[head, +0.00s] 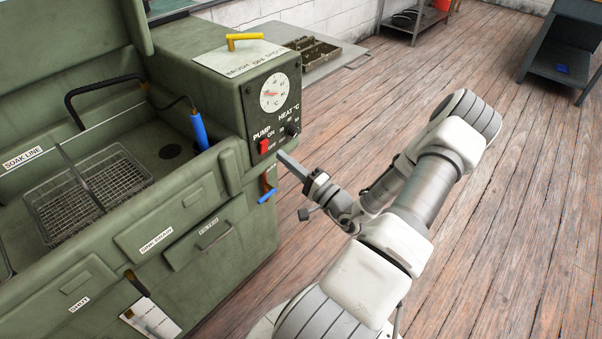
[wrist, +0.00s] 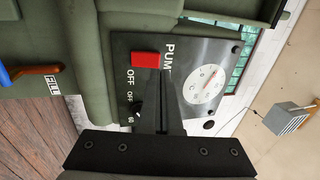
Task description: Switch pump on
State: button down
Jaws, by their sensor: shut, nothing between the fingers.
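The red pump switch (head: 264,146) sits on the dark control panel of the green washer, under the word PUMP. It also shows in the wrist view (wrist: 146,60), just beyond my fingertips. I cannot tell which way the rocker is tipped. My gripper (head: 282,156) is shut and empty, its fingers pointing left at the panel, a little right of the switch in the head view. In the wrist view the shut fingers (wrist: 159,82) cover part of the panel lettering. I cannot tell whether they touch the switch.
A black heat knob (head: 292,129) and a round dial (head: 273,92) share the panel. A blue-handled brush (head: 199,130) stands in the basin near a wire basket (head: 90,190). A blue lever (head: 267,196) sticks out below the panel.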

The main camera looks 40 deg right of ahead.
aim_at(266, 142)
jog(key=shift+x, duration=2.15)
jog(key=shift+r, duration=0.2)
jog(key=shift+w+g+p, duration=0.1)
jog(key=shift+g+p, duration=0.2)
jog(key=shift+p, duration=0.2)
